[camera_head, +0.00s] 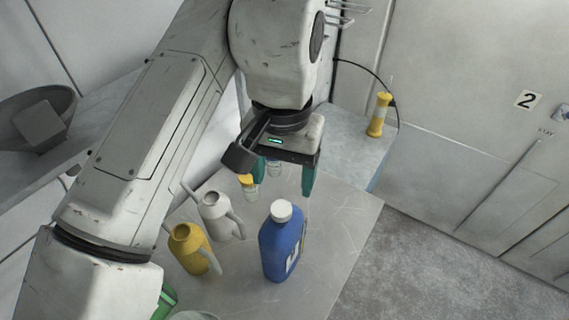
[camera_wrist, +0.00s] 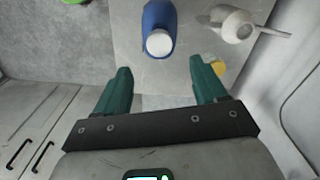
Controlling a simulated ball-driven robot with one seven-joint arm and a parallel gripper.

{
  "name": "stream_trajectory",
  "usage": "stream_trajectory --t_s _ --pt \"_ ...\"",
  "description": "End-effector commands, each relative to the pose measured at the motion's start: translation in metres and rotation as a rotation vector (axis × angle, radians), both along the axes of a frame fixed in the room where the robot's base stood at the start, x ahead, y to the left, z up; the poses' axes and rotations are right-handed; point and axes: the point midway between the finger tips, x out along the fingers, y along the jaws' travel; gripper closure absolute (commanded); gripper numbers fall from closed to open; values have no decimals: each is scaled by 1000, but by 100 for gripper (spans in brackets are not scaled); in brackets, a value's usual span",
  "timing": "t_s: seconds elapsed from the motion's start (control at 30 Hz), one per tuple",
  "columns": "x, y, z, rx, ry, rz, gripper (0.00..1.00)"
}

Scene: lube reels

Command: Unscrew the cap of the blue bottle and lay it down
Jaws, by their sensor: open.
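The blue bottle (camera_head: 281,249) stands upright on the grey table, with its white cap (camera_head: 281,211) on top. In the wrist view the bottle (camera_wrist: 159,15) is seen from above, with the round white cap (camera_wrist: 159,43) nearest my gripper. My gripper (camera_head: 285,188) is open, with its two green fingers spread and nothing between them. It is above and behind the bottle, apart from the cap. The gripper also shows in the wrist view (camera_wrist: 161,82), where the cap lies beyond the fingertips, roughly in line with the gap.
A white can (camera_head: 215,217) with a spout and a yellow can (camera_head: 192,250) stand left of the bottle. A green item (camera_head: 165,302) is partly hidden at lower left. The table (camera_head: 328,250) right of the bottle is bare.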

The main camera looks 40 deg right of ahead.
Motion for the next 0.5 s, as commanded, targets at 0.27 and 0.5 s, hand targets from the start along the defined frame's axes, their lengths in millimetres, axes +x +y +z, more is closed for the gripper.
stream_trajectory --t_s 0.27,0.5 --pt "0 0 -44 1 1 1 29" --pt "0 0 -62 1 -1 1 29"
